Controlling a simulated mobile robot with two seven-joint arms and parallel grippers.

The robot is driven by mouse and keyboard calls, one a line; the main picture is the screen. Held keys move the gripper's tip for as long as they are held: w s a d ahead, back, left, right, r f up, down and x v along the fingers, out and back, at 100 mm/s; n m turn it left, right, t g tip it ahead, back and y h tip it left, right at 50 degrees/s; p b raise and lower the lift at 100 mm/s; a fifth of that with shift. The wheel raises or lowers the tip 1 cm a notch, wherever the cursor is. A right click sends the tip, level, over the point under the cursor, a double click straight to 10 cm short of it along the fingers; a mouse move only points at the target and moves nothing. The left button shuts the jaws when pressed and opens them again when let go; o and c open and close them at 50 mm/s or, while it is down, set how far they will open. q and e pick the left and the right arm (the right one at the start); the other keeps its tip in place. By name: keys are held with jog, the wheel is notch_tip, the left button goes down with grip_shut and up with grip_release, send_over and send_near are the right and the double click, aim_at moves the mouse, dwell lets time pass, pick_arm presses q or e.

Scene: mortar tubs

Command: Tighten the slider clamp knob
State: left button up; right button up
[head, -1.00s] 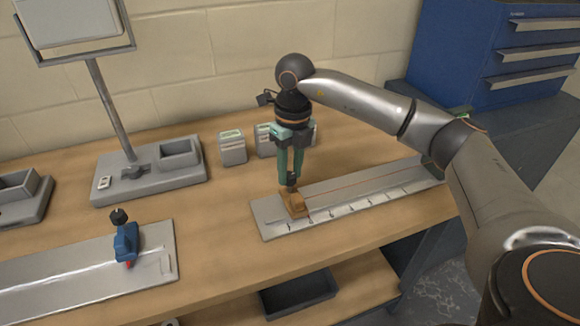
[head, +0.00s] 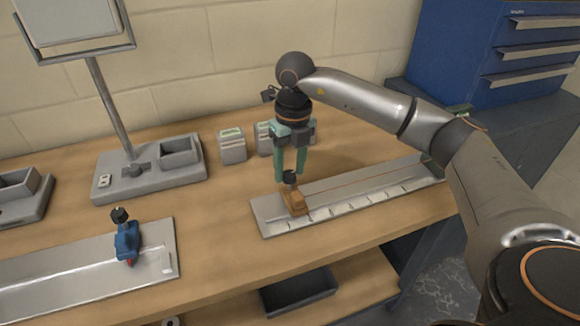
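An orange-brown slider clamp (head: 295,203) sits near the left end of the right grey rail plate (head: 345,203), which has tick marks along its front. Its black knob (head: 289,177) stands on top of the clamp. My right gripper (head: 290,176) points down above the clamp with its green fingers spread. The fingertips are on either side of the knob, with a visible gap between the fingers; contact is not clear. A second, blue slider clamp (head: 127,241) with a black knob (head: 120,215) sits on the left grey plate (head: 70,277). My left gripper is not in view.
Small grey boxes (head: 232,146) stand behind my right gripper. A grey stand with a post (head: 150,173) is at the back left, with a grey tray (head: 22,195) left of it. The wooden bench (head: 215,240) is clear between the plates. A dark bin (head: 298,292) is below.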

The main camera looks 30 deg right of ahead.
aim_at(293, 172)
jog(key=shift+o, duration=0.8)
notch_tip(293, 172, up, 12)
jog(key=shift+d+r, duration=0.25)
jog(key=shift+d, duration=0.05)
jog(key=shift+s+f, duration=0.1)
